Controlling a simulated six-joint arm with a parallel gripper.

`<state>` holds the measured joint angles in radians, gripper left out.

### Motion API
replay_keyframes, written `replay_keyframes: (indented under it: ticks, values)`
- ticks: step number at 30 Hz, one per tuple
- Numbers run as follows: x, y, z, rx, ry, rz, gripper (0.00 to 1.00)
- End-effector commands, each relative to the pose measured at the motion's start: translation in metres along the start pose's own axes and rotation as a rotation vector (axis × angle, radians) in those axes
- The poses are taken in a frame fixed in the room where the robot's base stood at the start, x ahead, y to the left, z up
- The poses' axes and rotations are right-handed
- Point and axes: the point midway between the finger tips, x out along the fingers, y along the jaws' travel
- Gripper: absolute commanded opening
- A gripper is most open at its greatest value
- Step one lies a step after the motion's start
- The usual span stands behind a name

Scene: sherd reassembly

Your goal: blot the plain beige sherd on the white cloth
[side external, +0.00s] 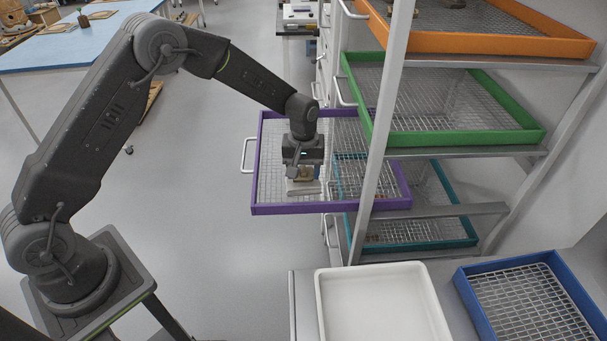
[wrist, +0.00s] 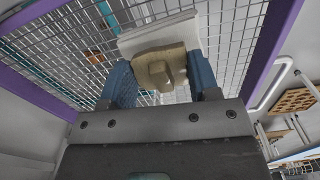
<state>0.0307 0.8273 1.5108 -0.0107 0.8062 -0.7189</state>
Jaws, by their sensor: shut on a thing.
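The plain beige sherd (wrist: 160,70) is between the two blue fingers of my gripper (wrist: 161,76) in the wrist view. My gripper (side external: 303,171) is shut on it, over the pulled-out purple-rimmed mesh tray (side external: 330,208). The sherd shows only as a small tan patch in the side view (side external: 304,177). The white cloth (wrist: 157,33) is a flat pale pad on the mesh just behind the sherd in the wrist view. It lies right below the gripper in the side view (side external: 303,188). I cannot tell whether sherd and cloth touch.
The orange (side external: 480,45), green (side external: 450,138) and teal (side external: 430,246) trays sit in the rack. Its upright post (side external: 383,130) stands close right of my gripper. A white tray (side external: 321,300) and a blue tray (side external: 470,300) are in front. Open floor lies left.

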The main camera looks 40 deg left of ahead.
Motion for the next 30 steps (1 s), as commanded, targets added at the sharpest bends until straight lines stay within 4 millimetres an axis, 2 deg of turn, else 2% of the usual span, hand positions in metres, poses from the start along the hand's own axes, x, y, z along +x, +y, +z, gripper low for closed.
replay_keyframes:
  ticks: [18, 30]
  values:
    - [-0.047, 0.000, 0.000, 0.000, 0.001, 0.001, 0.31]
    - [-0.052, 0.000, 0.000, 0.000, 0.000, 0.000, 0.31]
